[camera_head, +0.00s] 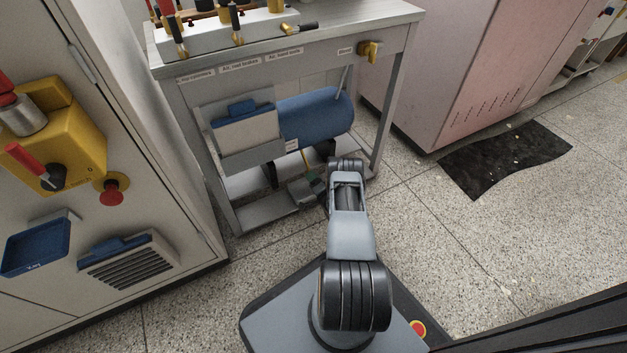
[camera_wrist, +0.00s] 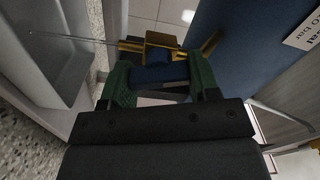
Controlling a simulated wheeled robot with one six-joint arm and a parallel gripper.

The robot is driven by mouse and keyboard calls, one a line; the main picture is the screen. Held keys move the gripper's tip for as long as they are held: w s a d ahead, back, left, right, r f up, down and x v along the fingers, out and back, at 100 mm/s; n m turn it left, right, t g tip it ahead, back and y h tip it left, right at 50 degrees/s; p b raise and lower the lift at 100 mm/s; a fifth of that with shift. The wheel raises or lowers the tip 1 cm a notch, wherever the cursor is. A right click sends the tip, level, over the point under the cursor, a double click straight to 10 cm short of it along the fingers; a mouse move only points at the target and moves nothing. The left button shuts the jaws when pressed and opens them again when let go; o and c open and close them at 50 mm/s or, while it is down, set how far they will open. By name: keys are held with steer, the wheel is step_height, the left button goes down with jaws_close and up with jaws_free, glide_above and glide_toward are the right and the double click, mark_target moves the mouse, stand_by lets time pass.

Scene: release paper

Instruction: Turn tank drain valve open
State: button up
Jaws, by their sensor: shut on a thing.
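The blue tank (camera_head: 318,112) lies on its side under the workbench; in the wrist view its blue wall (camera_wrist: 245,70) fills the right side. The drain valve has a brass body (camera_wrist: 160,40) and a blue handle (camera_wrist: 158,74) below the tank. My gripper (camera_wrist: 156,80) has green fingers, one on each side of the blue handle, and is shut on it. In the head view my gripper (camera_head: 309,184) reaches in low under the tank's near end. My arm and the shadow hide the valve there. The handle's exact angle is hard to tell.
The workbench (camera_head: 330,52) stands over the tank, with its legs close around my arm. A yellow valve (camera_head: 370,51) is on its front edge. A grey cabinet (camera_head: 130,130) is at left, a pink cabinet (camera_head: 450,70) at right. A black mat (camera_head: 505,158) lies on open floor.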

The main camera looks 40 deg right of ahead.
steer(key=shift+s+f+m, duration=0.1)
steer(key=shift+f+m, duration=0.1)
steer(key=shift+m, duration=2)
steer(key=o, duration=0.9)
steer(key=shift+s+r, duration=0.1)
